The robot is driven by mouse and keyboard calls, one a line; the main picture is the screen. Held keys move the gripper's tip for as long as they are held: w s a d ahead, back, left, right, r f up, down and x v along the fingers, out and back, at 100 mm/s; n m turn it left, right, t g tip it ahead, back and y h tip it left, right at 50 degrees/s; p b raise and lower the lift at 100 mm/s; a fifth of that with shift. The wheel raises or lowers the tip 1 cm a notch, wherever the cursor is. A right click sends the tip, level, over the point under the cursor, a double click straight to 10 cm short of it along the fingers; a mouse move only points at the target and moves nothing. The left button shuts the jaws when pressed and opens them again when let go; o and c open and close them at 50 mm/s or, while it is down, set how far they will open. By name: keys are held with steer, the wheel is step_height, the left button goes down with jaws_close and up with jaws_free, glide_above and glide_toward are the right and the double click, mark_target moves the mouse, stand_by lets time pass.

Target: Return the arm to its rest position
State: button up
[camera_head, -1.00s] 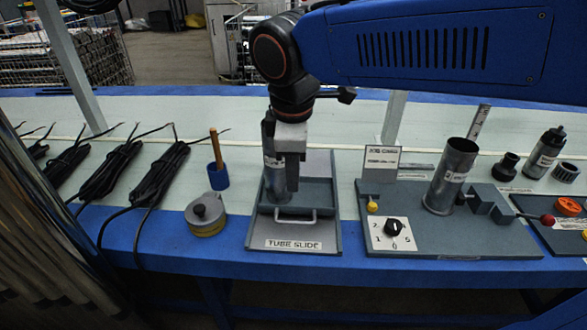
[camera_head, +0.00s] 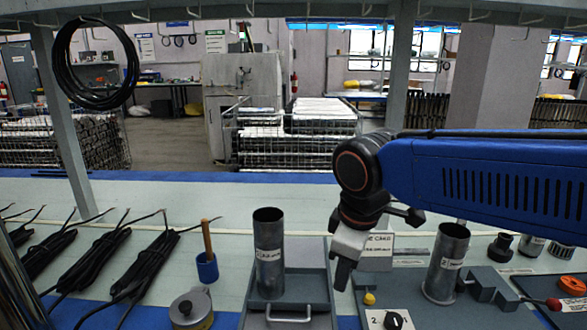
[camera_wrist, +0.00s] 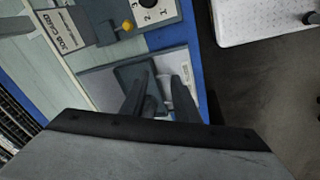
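My gripper (camera_head: 345,282) hangs at the end of my blue arm, pointing down, to the right of the tube slide and clear of the metal tube. In the wrist view, the two dark fingers of my gripper (camera_wrist: 160,98) stand apart and hold nothing; the gripper is open. The labelled metal tube (camera_head: 269,262) stands upright in the grey tube slide tray (camera_head: 317,283). The tray also shows beyond the fingers in the wrist view (camera_wrist: 98,82), where the tube is partly hidden by them.
A second metal tube (camera_head: 445,262) stands on the station with the job card (camera_head: 378,248) and a dial (camera_head: 393,320).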

steer(key=s+d+f+m, duration=0.3)
steer(key=d+m, duration=0.1)
steer(key=d, duration=0.2)
steer(key=s+d+f+m+t, duration=0.1)
steer(key=s+d+f+m, duration=0.1)
steer(key=d, duration=0.4)
steer(key=s+d+f+m+t, duration=0.1)
steer(key=s+d+f+m, duration=0.2)
steer(key=d+m, duration=0.3)
steer(key=shift+s+d+f+m, duration=0.35)
steer(key=shift+s+d, duration=0.1)
steer(key=shift+s, duration=0.25)
steer(key=shift+d, duration=0.1)
